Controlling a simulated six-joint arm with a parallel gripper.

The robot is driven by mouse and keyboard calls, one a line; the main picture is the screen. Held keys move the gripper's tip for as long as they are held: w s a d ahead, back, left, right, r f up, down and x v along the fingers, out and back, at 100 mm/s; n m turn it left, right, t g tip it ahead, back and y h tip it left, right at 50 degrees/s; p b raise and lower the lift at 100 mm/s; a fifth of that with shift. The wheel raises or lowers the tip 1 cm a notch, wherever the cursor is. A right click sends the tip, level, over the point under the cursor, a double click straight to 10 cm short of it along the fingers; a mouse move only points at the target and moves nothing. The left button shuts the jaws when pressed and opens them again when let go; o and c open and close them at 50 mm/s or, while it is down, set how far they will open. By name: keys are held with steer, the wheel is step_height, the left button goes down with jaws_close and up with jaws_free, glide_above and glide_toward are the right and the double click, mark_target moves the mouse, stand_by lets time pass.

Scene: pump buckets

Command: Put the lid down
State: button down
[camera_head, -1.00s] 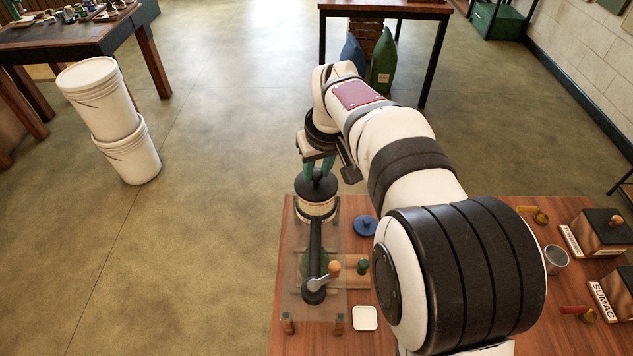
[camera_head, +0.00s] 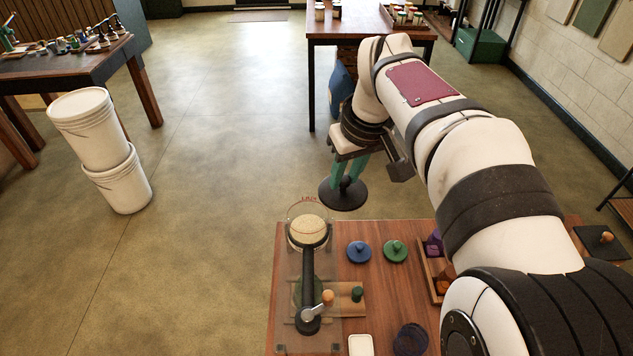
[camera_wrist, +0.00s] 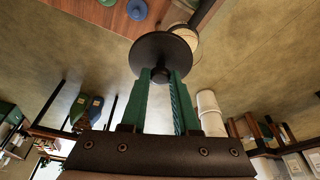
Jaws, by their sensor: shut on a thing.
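My gripper (camera_head: 348,178) has green fingers and is shut on the knob of a round black lid (camera_head: 342,197). In the wrist view the lid (camera_wrist: 162,54) hangs at the tips of my gripper's fingers (camera_wrist: 160,80). The lid is in the air beyond the far edge of the wooden table (camera_head: 395,225), to the right of the clear-sided pump container (camera_head: 308,262). The container's top is uncovered and a pale, grainy fill (camera_head: 308,230) shows in it.
A blue lid (camera_head: 358,251) and a green lid (camera_head: 395,251) lie on the table right of the container. A wooden tray with purple and orange things (camera_head: 440,270) stands further right. A white dish (camera_head: 360,345) and a dark cup (camera_head: 410,338) are near the front.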

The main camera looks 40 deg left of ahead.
steer(key=w+d+r, duration=0.2)
steer(key=d+r, duration=0.1)
steer(key=d, duration=0.1)
steer(key=w+d+f+n+g, duration=0.1)
steer(key=d+f+n, duration=0.1)
steer(key=d+f, duration=0.75)
steer(key=w+d+f+n, duration=0.2)
steer(key=d+f+n, duration=0.1)
steer(key=d+f, duration=0.7)
steer(key=shift+s+a+f, duration=0.15)
steer(key=shift+a+f, duration=1.5)
steer(key=shift+a, duration=0.05)
steer(key=shift+s+a+f, duration=0.2)
steer(key=shift+a+f, duration=1.45)
steer(key=shift+s+a+f, duration=0.15)
steer(key=shift+a+f, duration=1.5)
steer(key=shift+a, duration=0.05)
steer(key=shift+f, duration=0.1)
steer(key=c, duration=0.7)
jaws_free()
steer(key=shift+o, duration=0.2)
